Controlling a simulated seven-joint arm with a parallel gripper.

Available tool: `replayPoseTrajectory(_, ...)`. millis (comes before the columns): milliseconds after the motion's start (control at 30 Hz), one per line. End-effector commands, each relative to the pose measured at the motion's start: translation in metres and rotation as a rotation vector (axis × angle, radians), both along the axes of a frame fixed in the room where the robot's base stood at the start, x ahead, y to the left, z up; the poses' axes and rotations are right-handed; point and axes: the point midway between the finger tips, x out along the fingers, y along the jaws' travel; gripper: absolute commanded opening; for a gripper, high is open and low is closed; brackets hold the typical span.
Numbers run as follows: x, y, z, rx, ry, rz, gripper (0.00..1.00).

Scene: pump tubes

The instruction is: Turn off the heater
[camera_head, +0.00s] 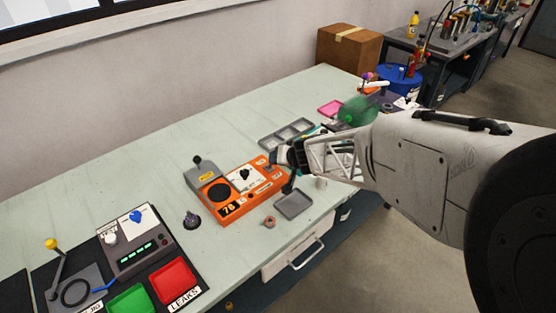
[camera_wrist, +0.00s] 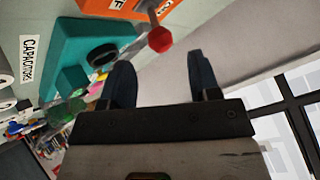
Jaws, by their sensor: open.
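A red knob (camera_wrist: 160,39) on a short grey lever sticks out next to that label. My gripper (camera_head: 287,167) is at the right end of the orange unit in the head view and hides part of it. In the wrist view my gripper (camera_wrist: 162,82) is open and empty, with the red knob just ahead, between the finger lines.
A teal holder (camera_wrist: 75,60) near a "CAPACITORS" label is close to one finger. A grey tray (camera_head: 293,204) lies near the bench's front edge. A dark console (camera_head: 138,240) with red and green trays is at the left.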

Motion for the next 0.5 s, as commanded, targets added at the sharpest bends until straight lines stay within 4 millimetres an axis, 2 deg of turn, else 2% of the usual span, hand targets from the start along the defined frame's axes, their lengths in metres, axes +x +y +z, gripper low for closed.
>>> replayPoseTrajectory(200, -0.0073, -0.0066, 0.0082, 0.000, 0.001, -0.002, 0.56)
replayPoseTrajectory(500, -0.0085, -0.0075, 0.0092, 0.000, 0.001, -0.001, 0.56)
